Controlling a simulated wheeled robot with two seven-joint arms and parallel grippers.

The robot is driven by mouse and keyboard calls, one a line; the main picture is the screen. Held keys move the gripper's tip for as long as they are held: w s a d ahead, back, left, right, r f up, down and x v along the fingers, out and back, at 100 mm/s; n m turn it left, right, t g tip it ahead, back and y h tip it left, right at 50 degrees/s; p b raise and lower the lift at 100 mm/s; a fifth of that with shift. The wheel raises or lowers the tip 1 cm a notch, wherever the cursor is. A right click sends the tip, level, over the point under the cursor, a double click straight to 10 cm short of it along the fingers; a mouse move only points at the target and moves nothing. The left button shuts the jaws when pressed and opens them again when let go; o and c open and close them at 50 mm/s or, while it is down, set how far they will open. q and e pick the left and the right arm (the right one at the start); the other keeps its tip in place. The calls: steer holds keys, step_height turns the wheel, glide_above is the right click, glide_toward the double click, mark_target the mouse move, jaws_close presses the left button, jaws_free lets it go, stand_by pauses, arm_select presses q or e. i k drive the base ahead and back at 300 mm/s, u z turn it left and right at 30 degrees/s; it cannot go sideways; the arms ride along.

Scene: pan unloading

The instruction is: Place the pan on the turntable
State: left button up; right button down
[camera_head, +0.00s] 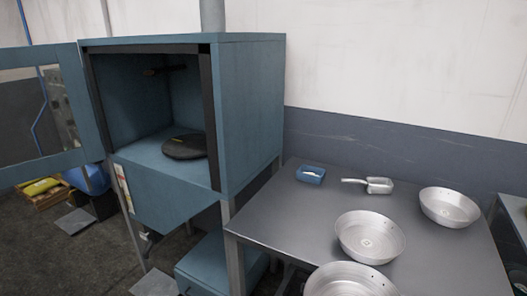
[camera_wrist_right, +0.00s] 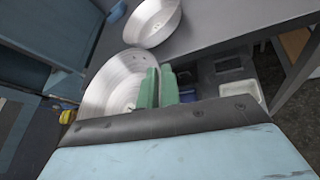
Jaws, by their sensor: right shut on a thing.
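The turntable (camera_head: 185,147) is a dark round disc on the floor of the open blue cabinet. A shallow silver metal pan (camera_head: 348,281) is at the front edge of the table, cut off by the bottom of the head view. It also shows in the right wrist view (camera_wrist_right: 106,88). My right gripper (camera_wrist_right: 158,88) has green fingers and is shut on this pan's rim. Whether the pan rests on the table or is lifted I cannot tell. The head view shows neither gripper, and my left gripper is in no view.
The blue cabinet (camera_head: 250,115) stands left of the grey table (camera_head: 290,215), its windowed door (camera_head: 88,105) open to the left. Two more silver pans, a middle one (camera_head: 369,237) and a far right one (camera_head: 449,207), a metal scoop (camera_head: 378,185) and a small blue tray (camera_head: 311,174) are on the table.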

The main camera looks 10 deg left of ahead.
mark_target(190, 144)
steer(key=k, duration=0.3)
steer(key=u, duration=1.95)
steer(key=i, duration=2.55)
steer(key=z, duration=1.05)
